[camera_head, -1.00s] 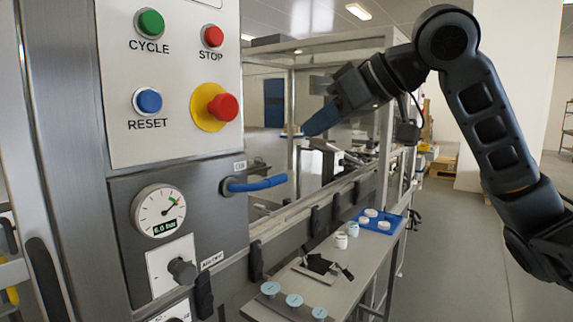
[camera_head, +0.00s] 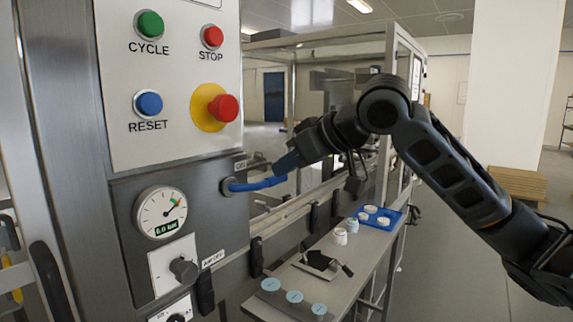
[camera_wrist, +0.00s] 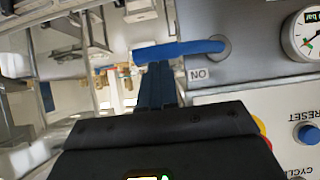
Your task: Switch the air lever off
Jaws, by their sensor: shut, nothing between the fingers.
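The air lever (camera_head: 258,184) is a blue handle on the grey panel. It sticks out to the right, nearly level, below a small label; it also shows in the wrist view (camera_wrist: 180,50), where the picture is upside down and the label reads ON. The gauge (camera_head: 160,212) reads about 6.0 bar.
Above the lever are the red emergency button (camera_head: 222,108) on yellow, the blue RESET button (camera_head: 148,103), green CYCLE (camera_head: 149,24) and red STOP (camera_head: 212,37). A black knob (camera_head: 183,269) sits below. A bench (camera_head: 325,283) with jars and a blue tray (camera_head: 397,219) stands below right.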

